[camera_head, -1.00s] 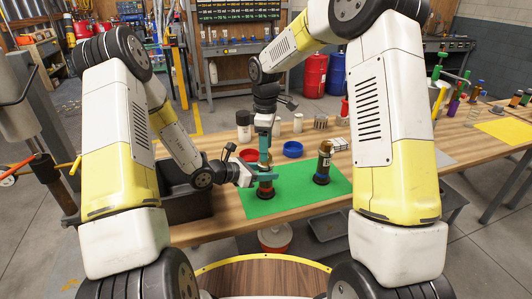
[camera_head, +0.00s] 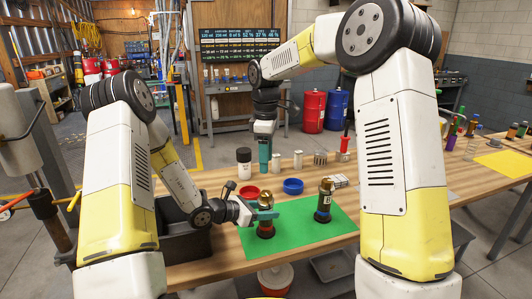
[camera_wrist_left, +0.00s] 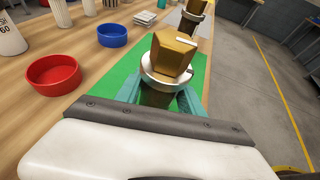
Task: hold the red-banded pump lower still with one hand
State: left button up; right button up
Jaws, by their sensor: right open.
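The red-banded pump lower (camera_head: 265,229) stands upright on the green mat (camera_head: 290,238), a dark body with a gold top. My left gripper (camera_head: 266,215) comes in from the left and is shut around its upper body. In the left wrist view its gold faceted top (camera_wrist_left: 172,55) and pale collar rise between the teal fingers (camera_wrist_left: 160,100); its lower body is hidden there. My right gripper (camera_head: 264,158) is open, pointing down, above and behind the pump lower. Nothing shows between its fingers, though they are seen edge-on.
A second, similar dark unit with a blue band (camera_head: 322,214) stands on the mat to the right. A red dish (camera_head: 249,191) and a blue dish (camera_head: 293,187) lie behind the mat. A black bin (camera_head: 185,243) is at left. Canisters stand farther back.

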pick_arm(q)
jog(key=o, duration=0.4)
